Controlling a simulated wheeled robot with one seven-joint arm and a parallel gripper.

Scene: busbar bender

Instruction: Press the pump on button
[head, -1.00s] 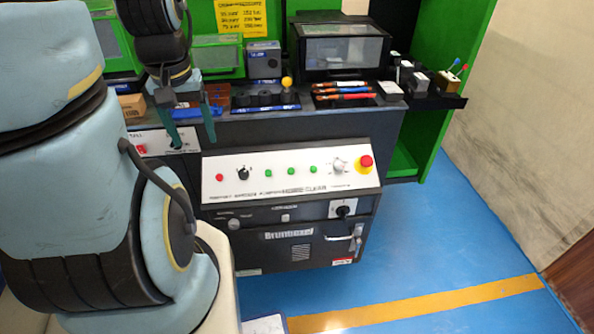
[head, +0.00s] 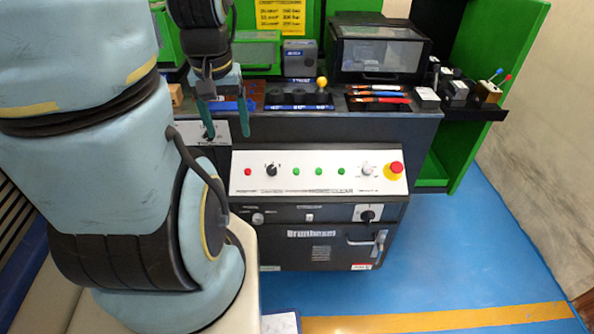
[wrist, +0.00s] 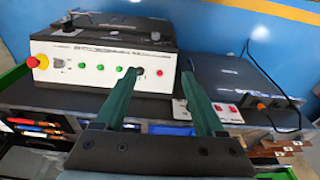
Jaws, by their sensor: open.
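The white control panel (head: 318,183) is on the front of the dark bender cabinet. It carries a red button (head: 247,171), a black knob (head: 271,170), three green buttons (head: 319,171) in a row, a grey knob (head: 367,169) and a red emergency stop (head: 395,168) on yellow. The labels are too small to read, so I cannot tell which green button is pump on. My gripper (head: 228,132) is open and empty, pointing down above and behind the panel's left end. In the wrist view the panel (wrist: 90,75) appears turned around, behind my green fingers (wrist: 161,78).
Tools with red and blue handles (head: 380,100) and a black tool block with a yellow ball (head: 321,83) lie on the cabinet top. A dark box with a window (head: 380,50) stands behind. Blue floor (head: 470,250) is free at right.

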